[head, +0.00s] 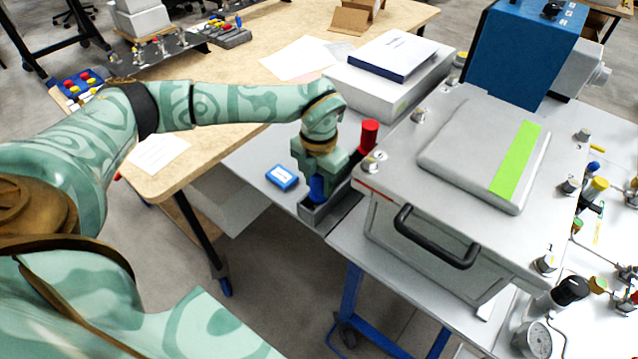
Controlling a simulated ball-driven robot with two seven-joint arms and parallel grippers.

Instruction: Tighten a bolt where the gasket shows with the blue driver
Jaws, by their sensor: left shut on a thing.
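My left gripper (320,178) points down over a narrow grey holder (314,213) and is shut on the blue driver (317,188). The driver stands upright with its lower part hidden in the holder; the gripper covers its top. The grey analyser box (428,240) has a lid (400,155) with bolts at its edges, among them one at the near left corner (370,165), one at the back left (418,116) and one at the front right (546,264). A thin red line of gasket (375,191) shows under the lid by the near left bolt. My right gripper is out of view.
A red driver (370,134) stands in the holder's far end, close to my gripper. A blue box (282,178) lies left of the holder. A black handle (437,240) juts from the analyser's front. A white box with a book (392,56) stands behind.

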